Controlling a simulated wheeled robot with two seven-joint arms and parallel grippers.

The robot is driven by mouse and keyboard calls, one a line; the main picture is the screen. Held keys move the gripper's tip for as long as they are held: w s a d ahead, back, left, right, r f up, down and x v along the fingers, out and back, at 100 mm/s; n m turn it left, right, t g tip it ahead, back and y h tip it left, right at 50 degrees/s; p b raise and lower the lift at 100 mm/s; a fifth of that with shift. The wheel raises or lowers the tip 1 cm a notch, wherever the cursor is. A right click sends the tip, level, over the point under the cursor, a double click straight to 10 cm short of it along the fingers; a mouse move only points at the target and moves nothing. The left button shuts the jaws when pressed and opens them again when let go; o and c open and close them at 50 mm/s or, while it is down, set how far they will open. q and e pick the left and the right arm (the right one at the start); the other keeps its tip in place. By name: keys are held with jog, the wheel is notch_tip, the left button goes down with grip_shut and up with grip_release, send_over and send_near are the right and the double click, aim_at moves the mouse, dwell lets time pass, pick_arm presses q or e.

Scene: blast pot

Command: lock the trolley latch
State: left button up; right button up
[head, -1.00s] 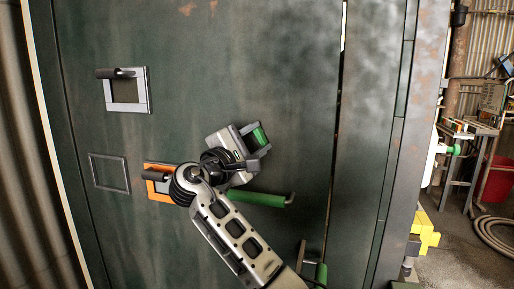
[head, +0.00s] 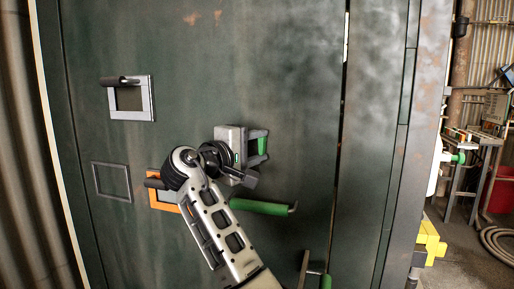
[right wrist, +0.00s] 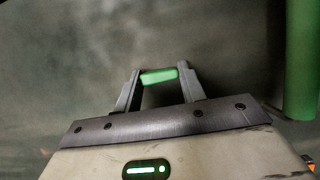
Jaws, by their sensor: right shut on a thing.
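My right gripper (head: 262,149) is in front of the dark green steel door. It is shut on a short green grip (head: 263,146). In the right wrist view the green grip (right wrist: 158,76) lies crosswise between the fingertips (right wrist: 158,80). A longer green lever handle (head: 262,207) lies nearly level just below the gripper, apart from it; a green bar also shows at the right edge of the wrist view (right wrist: 300,60). I cannot tell which part is the trolley latch, as my wrist hides what is behind the gripper. My left gripper is not in view.
The door (head: 280,60) fills most of the head view. A grey-framed handle (head: 150,98), an empty frame (head: 112,181) and an orange-framed handle (head: 163,203) are on its left. A yellow block (head: 430,240) and a bench (head: 480,150) stand at right.

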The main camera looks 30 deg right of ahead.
dwell(0.3)
jog(key=o, duration=1)
jog(key=b+v, duration=0.2)
jog(key=v, duration=1.4)
jog(key=shift+r, duration=0.1)
